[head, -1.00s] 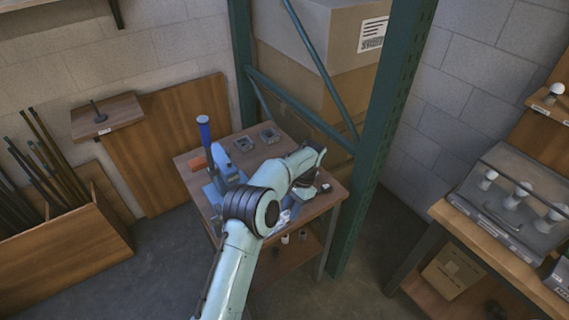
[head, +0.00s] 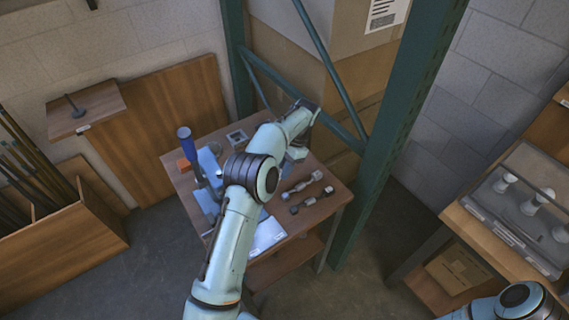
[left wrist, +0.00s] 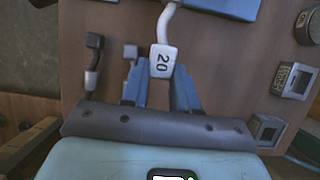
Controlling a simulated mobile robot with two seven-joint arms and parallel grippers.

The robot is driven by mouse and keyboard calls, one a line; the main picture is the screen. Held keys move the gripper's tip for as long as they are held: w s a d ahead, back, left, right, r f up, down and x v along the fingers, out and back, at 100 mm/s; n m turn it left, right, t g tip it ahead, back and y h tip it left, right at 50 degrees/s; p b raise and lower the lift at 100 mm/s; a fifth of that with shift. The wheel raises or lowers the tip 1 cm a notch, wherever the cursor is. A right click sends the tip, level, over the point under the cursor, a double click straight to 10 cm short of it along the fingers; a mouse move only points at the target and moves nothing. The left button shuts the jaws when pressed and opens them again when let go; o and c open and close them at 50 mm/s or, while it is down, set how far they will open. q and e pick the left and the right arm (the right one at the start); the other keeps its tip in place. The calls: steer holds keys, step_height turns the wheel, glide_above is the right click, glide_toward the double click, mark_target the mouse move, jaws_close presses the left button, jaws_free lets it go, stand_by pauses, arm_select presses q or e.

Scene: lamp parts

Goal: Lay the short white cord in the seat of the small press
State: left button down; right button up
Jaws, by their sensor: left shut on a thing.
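The short white cord (left wrist: 171,18) has a pale end block (left wrist: 163,59) marked "20". My left gripper (left wrist: 161,76) is shut on this block in the left wrist view, and the cord runs from it toward the top edge. In the head view my left gripper (head: 297,154) is over the small table, and my arm hides the held cord. The small press (head: 207,180) has a blue upright handle and stands at the table's left side, partly behind my arm. A blue part (left wrist: 222,6) shows at the top of the left wrist view. The press seat is not clearly visible. My right gripper is out of view.
Two other short cords with dark and pale ends (head: 305,185) lie on the small table (head: 330,207). A square metal fixture (head: 237,138) stands at its back. A white sheet (head: 266,236) lies near the front. A green rack post (head: 395,130) rises close on the right.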

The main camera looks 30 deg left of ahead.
arm_select(q)
steer(key=s, duration=0.1)
steer(key=s+a, duration=0.1)
steer(key=s, duration=0.1)
steer(key=s+a, duration=0.1)
steer(key=shift+s+a, duration=0.15)
steer(key=shift+s, duration=0.1)
steer(key=s, duration=0.1)
steer(key=s+a+b, duration=0.1)
steer(key=s+a, duration=0.1)
steer(key=s, duration=0.1)
steer(key=shift+f+b, duration=0.35)
steer(key=shift+s+a+r+b, duration=0.2)
steer(key=shift+s+a+b, duration=0.1)
steer(key=shift+s, duration=0.15)
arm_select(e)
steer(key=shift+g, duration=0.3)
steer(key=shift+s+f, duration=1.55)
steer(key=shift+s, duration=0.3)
arm_select(q)
steer(key=shift+w, duration=0.1)
steer(key=shift+f, duration=0.6)
steer(key=shift+f, duration=0.2)
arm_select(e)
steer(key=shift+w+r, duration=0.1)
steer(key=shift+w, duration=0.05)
arm_select(q)
steer(key=c, duration=0.8)
jaws_free()
